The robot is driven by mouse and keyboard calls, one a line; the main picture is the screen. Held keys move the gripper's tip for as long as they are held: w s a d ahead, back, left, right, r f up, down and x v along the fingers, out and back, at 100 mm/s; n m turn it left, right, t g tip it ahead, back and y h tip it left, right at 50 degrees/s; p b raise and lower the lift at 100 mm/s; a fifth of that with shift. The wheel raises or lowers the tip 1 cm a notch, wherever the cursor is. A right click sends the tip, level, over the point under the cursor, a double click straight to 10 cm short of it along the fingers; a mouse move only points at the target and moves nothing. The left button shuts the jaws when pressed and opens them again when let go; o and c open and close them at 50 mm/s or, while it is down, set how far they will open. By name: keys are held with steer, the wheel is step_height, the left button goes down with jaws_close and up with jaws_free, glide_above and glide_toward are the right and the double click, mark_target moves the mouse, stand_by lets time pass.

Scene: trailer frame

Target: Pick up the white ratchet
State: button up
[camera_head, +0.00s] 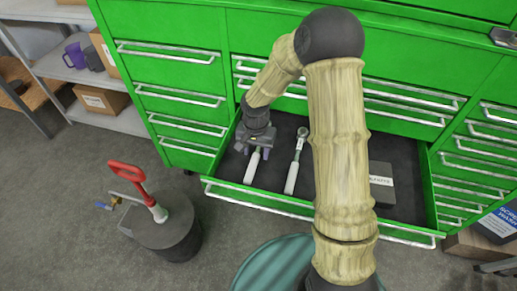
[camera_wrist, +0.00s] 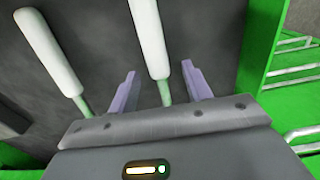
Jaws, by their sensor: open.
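Two white-handled tools lie side by side in the open green drawer (camera_head: 228,194). The left one (camera_head: 252,168) has its head end hidden beneath my gripper (camera_head: 255,148). The right one (camera_head: 292,178) shows a round metal ratchet head at its far end. In the wrist view, my gripper (camera_wrist: 160,70) is open, with its purple-grey fingers on either side of the pale green shaft below one white handle (camera_wrist: 149,38). Contact with it cannot be told. The other white handle (camera_wrist: 48,50) lies outside the fingers, to the left.
A dark box (camera_head: 381,187) with a white label lies in the drawer's right part, beyond my arm. The green drawer wall (camera_wrist: 262,45) is close on the right in the wrist view. A dark canister (camera_head: 165,235) with a red handle stands on the floor at left.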

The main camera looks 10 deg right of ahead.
steer(key=shift+f, duration=0.55)
jaws_close()
